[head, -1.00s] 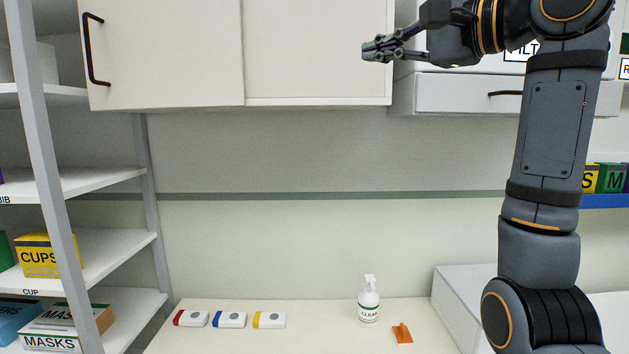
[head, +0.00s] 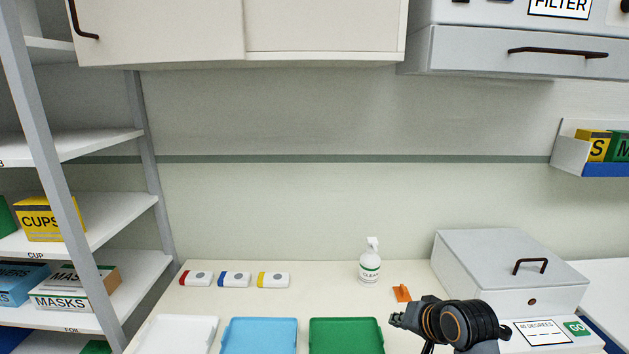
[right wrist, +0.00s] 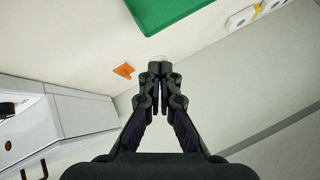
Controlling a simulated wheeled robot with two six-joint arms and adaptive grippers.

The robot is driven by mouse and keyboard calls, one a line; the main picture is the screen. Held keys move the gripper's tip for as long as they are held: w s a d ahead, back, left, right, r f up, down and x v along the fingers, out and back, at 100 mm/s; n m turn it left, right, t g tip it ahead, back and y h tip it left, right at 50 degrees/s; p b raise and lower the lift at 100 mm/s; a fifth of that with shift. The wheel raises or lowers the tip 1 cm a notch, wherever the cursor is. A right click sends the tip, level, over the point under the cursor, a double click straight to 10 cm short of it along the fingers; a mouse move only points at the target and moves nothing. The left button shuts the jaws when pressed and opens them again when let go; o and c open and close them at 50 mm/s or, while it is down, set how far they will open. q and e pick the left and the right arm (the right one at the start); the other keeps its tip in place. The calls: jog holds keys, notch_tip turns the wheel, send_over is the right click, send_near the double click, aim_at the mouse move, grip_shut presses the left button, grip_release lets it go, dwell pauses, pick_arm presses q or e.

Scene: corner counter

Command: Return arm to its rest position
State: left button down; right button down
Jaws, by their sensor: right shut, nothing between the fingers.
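My right gripper (head: 400,321) is low at the front right of the counter, its fingers pointing left, beside the green tray (head: 346,335). In the right wrist view its fingers (right wrist: 160,72) are closed together with nothing between them. It holds nothing and appears above the counter. My right arm folds in from the bottom of the head view, and most of it is out of the picture. My left gripper is not in view.
A grey lidded box (head: 510,270) stands close to the right of the gripper. An orange piece (head: 402,293) lies just behind it. A spray bottle (head: 369,262) stands farther back. White and blue trays (head: 260,335) lie to the left. Cabinets hang above.

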jog(key=s+d+f+n+g+h, duration=0.25)
jog(key=s+f, duration=0.55)
jog(key=s, duration=0.4)
jog(key=s+d+f+n+g+h, duration=0.1)
jog(key=s+d+f+n+g, duration=0.15)
jog(key=s+f, duration=0.8)
jog(key=s+d+f+g, duration=0.1)
jog(key=s+f, duration=0.1)
jog(key=f, duration=1)
jog(key=s+d+f, duration=0.2)
jog(key=s+f, duration=0.1)
jog(key=f, duration=0.9)
jog(key=s+f+g, duration=0.1)
jog(key=s+f, duration=1.4)
jog(key=s, duration=0.2)
jog(key=shift+s+d+f, duration=0.3)
jog(key=shift+s+d, duration=0.05)
jog(key=shift+d, duration=0.1)
